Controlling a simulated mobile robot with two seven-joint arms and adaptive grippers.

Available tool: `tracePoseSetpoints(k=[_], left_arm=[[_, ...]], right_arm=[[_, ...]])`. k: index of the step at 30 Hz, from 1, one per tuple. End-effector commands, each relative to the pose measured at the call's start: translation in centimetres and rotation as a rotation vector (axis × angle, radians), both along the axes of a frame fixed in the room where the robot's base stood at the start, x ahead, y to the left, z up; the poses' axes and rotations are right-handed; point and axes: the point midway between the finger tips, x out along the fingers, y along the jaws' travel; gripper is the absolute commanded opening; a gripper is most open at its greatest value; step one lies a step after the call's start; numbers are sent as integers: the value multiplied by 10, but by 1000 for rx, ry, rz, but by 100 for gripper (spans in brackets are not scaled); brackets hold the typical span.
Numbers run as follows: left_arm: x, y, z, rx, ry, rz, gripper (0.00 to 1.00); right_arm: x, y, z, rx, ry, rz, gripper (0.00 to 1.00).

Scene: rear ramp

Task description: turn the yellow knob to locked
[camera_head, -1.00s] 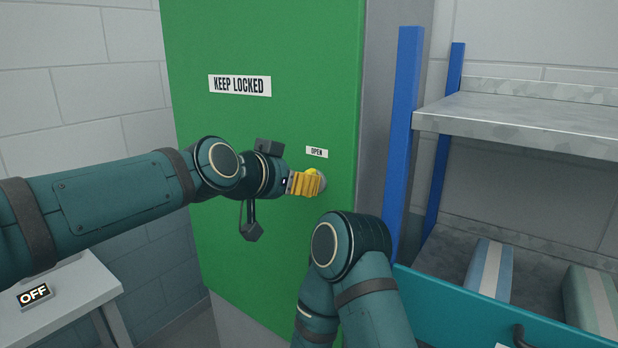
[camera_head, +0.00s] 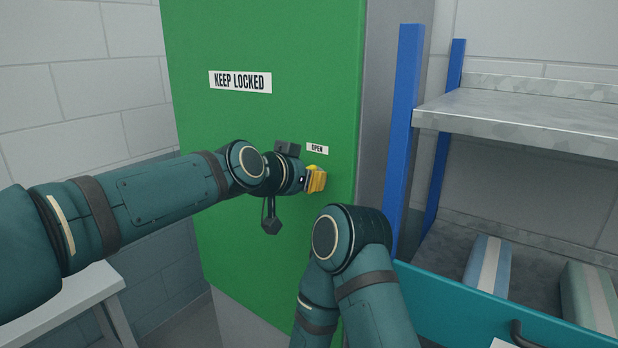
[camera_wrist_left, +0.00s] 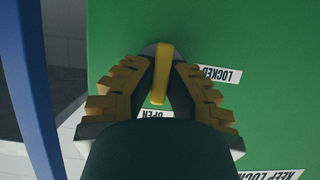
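The yellow knob (camera_wrist_left: 162,75) sits on the green door (camera_head: 262,130). In the left wrist view, where the labels are upside down, its bar points toward the OPEN label (camera_wrist_left: 157,114). The LOCKED label (camera_wrist_left: 217,74) is to its right there. My left gripper (camera_head: 317,179) is at the knob, with its ribbed yellow fingers on both sides of the bar; the fingertips (camera_wrist_left: 163,66) appear closed on it. In the head view the gripper hides most of the knob and the LOCKED label. My right gripper is out of view; only part of that arm shows.
A KEEP LOCKED sign (camera_head: 240,82) is higher on the door. To the right stand blue posts (camera_head: 402,140), a metal shelf (camera_head: 520,120) and a teal drawer (camera_head: 470,310) holding striped packs (camera_head: 488,265). A white table (camera_head: 60,305) is at lower left.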

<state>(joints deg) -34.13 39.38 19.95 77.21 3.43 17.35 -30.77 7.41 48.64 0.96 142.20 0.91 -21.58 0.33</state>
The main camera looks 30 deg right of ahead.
Motion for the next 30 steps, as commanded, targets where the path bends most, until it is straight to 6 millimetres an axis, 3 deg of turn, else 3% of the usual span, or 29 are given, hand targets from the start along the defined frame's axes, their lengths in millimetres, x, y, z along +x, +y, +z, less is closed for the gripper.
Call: tracePoseSetpoints(k=[14, 30], left_arm=[[2, 0, -2, -48, 119, 0, 0], [5, 2, -5, -235, 572, -1, 0]], right_arm=[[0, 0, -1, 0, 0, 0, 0], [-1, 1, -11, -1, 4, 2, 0]])
